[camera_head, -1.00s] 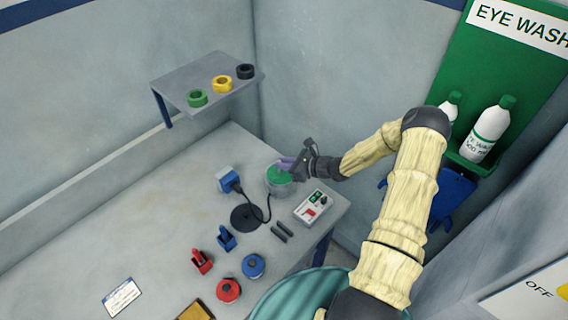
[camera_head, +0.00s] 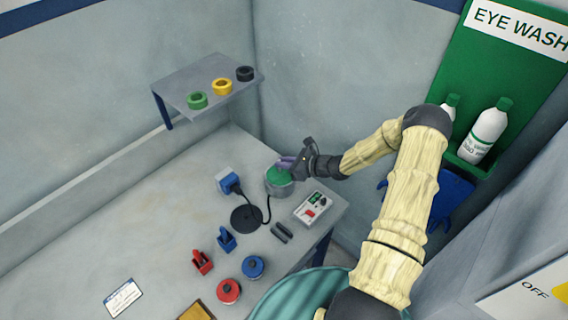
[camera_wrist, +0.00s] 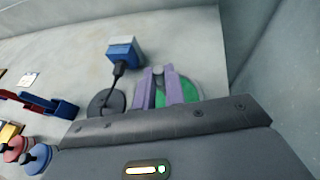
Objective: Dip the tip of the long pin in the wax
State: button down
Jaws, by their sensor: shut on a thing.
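A round grey pot with green wax (camera_head: 280,178) stands near the table's far right corner. The green also shows in the wrist view (camera_wrist: 188,94), beneath and around the purple fingers. My gripper (camera_head: 286,162) is right over the pot, with its fingers close together. In the wrist view, my gripper (camera_wrist: 160,80) is shut on a small grey piece (camera_wrist: 159,88) between the fingers, which seems to be the long pin. Its lower end is hidden, so I cannot tell whether the tip touches the wax.
A blue-and-white block (camera_head: 228,180) is cabled to a black disc (camera_head: 246,217). A white meter (camera_head: 313,206) and two dark bars (camera_head: 281,233) lie near the pot. Red and blue clips and round pots stand in front. A raised shelf (camera_head: 205,80) holds three rings.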

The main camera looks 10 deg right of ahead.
notch_tip(320, 180, up, 6)
jog(key=p, duration=0.3)
jog(key=shift+f, duration=0.2)
jog(key=shift+a, duration=0.1)
dwell(0.6)
jog(key=shift+n+g+y, duration=0.4)
jog(key=shift+n, duration=0.1)
jog(key=s+f+b, duration=0.3)
jog(key=s+f, duration=0.1)
jog(key=s+f+b, duration=0.3)
jog(key=s+f, duration=0.1)
jog(key=s, duration=0.1)
jog(key=s+a+f+b, duration=0.1)
jog(key=s+f+b, duration=0.2)
jog(key=s+f, duration=0.1)
jog(key=shift+s, duration=0.2)
jog(key=shift+r, duration=0.1)
